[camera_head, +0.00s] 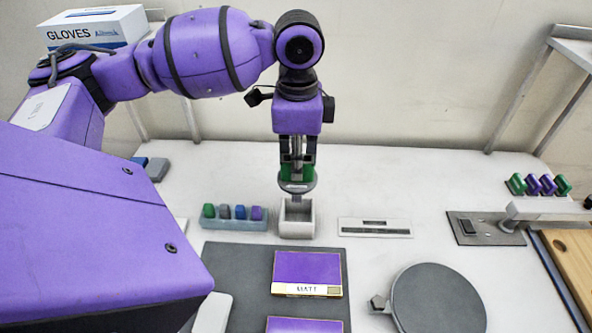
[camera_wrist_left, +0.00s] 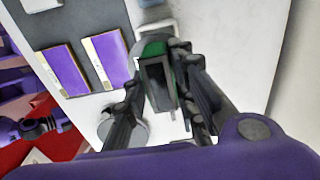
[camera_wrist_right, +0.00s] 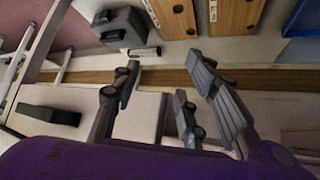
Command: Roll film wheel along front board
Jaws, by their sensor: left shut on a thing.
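My left gripper (camera_head: 297,163) is shut on the film wheel, which has a green handle (camera_head: 308,173) and a grey rounded lower part. The wheel is upright at or just above the mouth of a small grey open holder (camera_head: 297,225); I cannot tell whether it touches. The green handle also shows between the fingers in the left wrist view (camera_wrist_left: 179,74). The front board (camera_head: 305,326) is purple and cut off by the bottom edge of the head view. Behind it lies another purple board (camera_head: 307,266) labelled MATT. My right gripper (camera_wrist_right: 163,70) is open and empty in its wrist view.
A dark grey mat (camera_head: 232,270) bears the boards. A rack of small coloured blocks (camera_head: 234,224) is left of the holder and a flat grey strip (camera_head: 375,228) right of it. A round grey turntable (camera_head: 438,300) stands at the right. The table behind the holder is clear.

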